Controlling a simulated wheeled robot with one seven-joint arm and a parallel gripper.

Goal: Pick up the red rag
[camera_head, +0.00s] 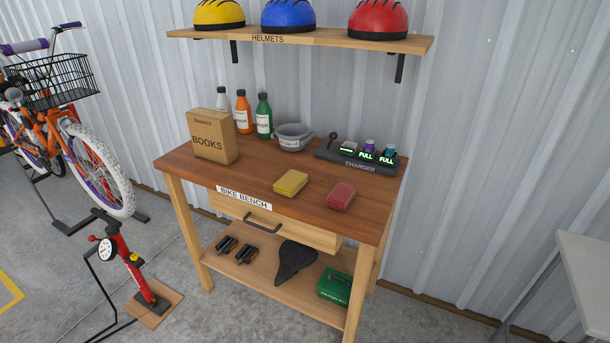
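The red rag (341,196) is a small folded block lying flat on the wooden bike bench (260,178), near its front right part. A similar yellow rag (291,182) lies to its left, a little apart from it. Nothing covers the red rag. My gripper does not show in the head view.
On the bench stand a books box (213,136), several bottles (243,112), a grey bowl (293,136) and a charger (357,157) behind the rags. A helmet shelf (320,38) hangs above. A red pump (128,262) stands left; a pale table (590,262) is at right.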

